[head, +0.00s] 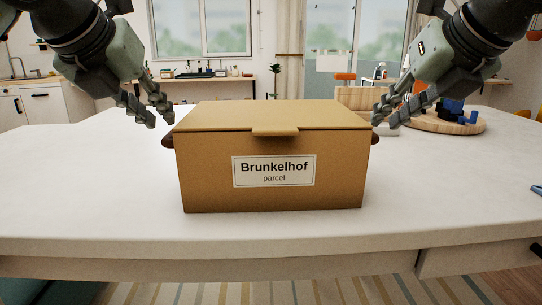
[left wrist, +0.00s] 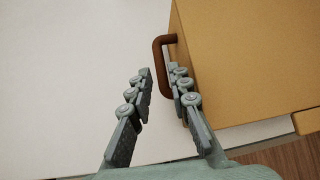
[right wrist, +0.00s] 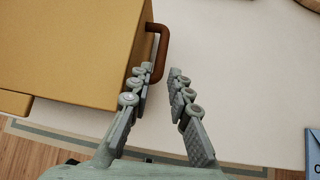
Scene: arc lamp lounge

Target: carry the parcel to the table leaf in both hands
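The parcel (head: 275,175) is a closed brown cardboard box with a "Brunkelhof parcel" label, standing upright on the white table (head: 90,190). A dark brown handle sticks out of each side. The left handle (left wrist: 160,48) shows in the left wrist view, just ahead of my left gripper (left wrist: 160,70). The right handle (right wrist: 160,48) shows in the right wrist view, just ahead of my right gripper (right wrist: 160,70). My left gripper (head: 160,115) and right gripper (head: 384,116) also show in the head view, above the parcel's two sides.
A round wooden board (head: 440,122) with dark blue items (head: 452,112) lies on the table at the right, behind my right gripper. A blue object (right wrist: 313,150) lies near the right edge. The table left of the parcel is clear.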

